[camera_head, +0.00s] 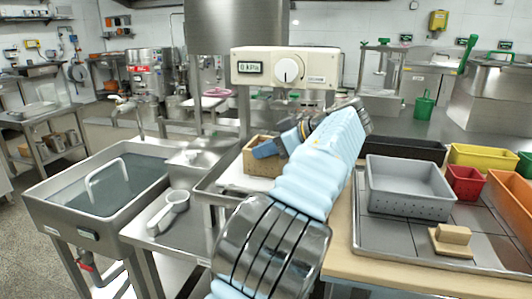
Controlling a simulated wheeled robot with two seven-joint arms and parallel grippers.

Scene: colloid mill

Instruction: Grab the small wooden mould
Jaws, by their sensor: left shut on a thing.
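The small wooden mould (259,180) is a light-brown open box. It sits at the middle of the view, below the white control panel, at the metal machine's tray. My left arm reaches up from the bottom middle, in a pale blue sleeve. My left gripper (268,149) is at the mould's upper right side, with its blue fingers shut on the mould. The arm and fingers hide the mould's right part. I cannot tell whether the mould is lifted or resting. My right gripper is not in view.
At right, a metal tray (370,238) holds a grey perforated bin (405,188) and a small wooden block with a base (452,240). Red (464,183), yellow (483,156) and orange bins stand beside. A water-filled sink (100,215) and white scoop (170,208) are left.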

